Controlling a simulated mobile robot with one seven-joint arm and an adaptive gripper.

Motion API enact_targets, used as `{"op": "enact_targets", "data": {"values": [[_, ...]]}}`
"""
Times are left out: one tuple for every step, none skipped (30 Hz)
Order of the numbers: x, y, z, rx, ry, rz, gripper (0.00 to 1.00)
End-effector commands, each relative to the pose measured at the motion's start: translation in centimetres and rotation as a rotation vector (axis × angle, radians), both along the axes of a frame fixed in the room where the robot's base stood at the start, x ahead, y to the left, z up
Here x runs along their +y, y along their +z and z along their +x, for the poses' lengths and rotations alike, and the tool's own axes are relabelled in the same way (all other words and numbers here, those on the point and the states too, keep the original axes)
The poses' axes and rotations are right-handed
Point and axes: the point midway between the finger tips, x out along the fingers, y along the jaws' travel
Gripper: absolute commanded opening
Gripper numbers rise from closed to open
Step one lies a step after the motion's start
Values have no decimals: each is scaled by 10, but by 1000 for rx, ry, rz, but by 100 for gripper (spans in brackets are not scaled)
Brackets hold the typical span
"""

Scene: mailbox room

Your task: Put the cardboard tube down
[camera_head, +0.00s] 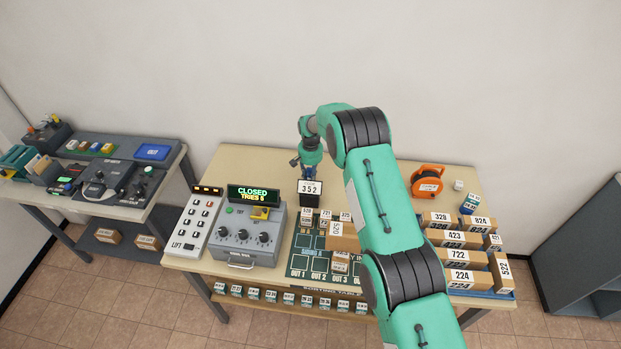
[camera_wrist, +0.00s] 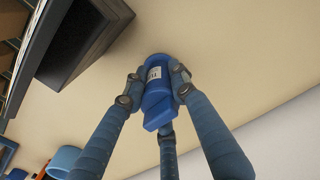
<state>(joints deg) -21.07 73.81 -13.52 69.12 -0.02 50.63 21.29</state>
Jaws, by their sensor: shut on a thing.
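My gripper (camera_head: 309,168) is over the back of the middle table, behind the small stand with the 352 sign (camera_head: 310,187). In the wrist view, my gripper's blue fingers (camera_wrist: 155,82) are shut around a small blue cylinder (camera_wrist: 158,98) with a white label. It looks blue rather than plain cardboard; no other tube is clear to me. The tan tabletop (camera_wrist: 225,80) lies behind it. I cannot tell whether the cylinder touches the table. In the head view the sign and my gripper mostly hide it.
A dark box-shaped stand (camera_wrist: 85,40) is close by in the wrist view. An orange tape dispenser (camera_head: 427,180) and several numbered parcels (camera_head: 455,238) are on the right. A grey control box (camera_head: 247,235) is on the left. The tabletop's back left (camera_head: 250,160) is clear.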

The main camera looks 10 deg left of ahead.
Motion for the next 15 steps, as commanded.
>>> {"op": "enact_targets", "data": {"values": [[0,1,0,-1,0,0,0],[0,1,0,-1,0,0,0],[0,1,0,-1,0,0,0],[0,1,0,-1,0,0,0],[0,1,0,-1,0,0,0],[0,1,0,-1,0,0,0],[0,0,0,-1,0,0,0],[0,0,0,0,0,0,0],[0,-2,0,0,0,0,0],[0,-3,0,0,0,0,0],[0,-3,0,0,0,0,0],[0,-3,0,0,0,0,32],[0,-3,0,0,0,0,38],[0,-2,0,0,0,0,44],[0,-2,0,0,0,0,45]]}}
